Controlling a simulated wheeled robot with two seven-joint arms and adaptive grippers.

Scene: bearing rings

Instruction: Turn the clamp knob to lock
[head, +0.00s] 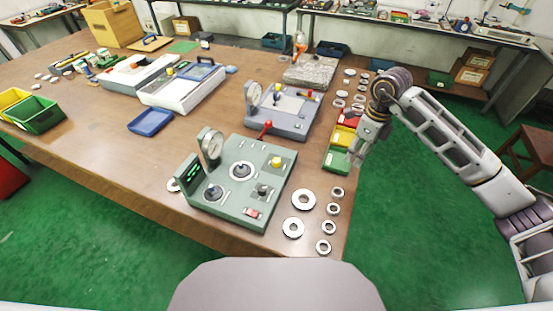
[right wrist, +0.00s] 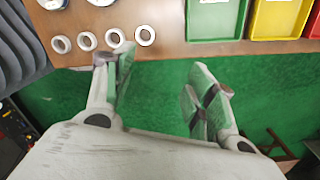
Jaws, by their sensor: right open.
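A green test fixture (head: 238,184) stands near the table's front edge in the head view. I cannot tell for sure which is the clamp knob. My right gripper (head: 357,157) is to the right of the fixture, by the table's right edge, apart from it. In the right wrist view, its fingers (right wrist: 160,78) are spread and empty above the green floor. My left gripper is out of view.
Several loose bearing rings (head: 303,199) lie right of the fixture. Green, yellow and red bins (head: 337,160) stand at the right edge, close to my right gripper. A grey fixture (head: 283,110) stands behind. The table left of the green fixture (head: 120,165) is clear.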

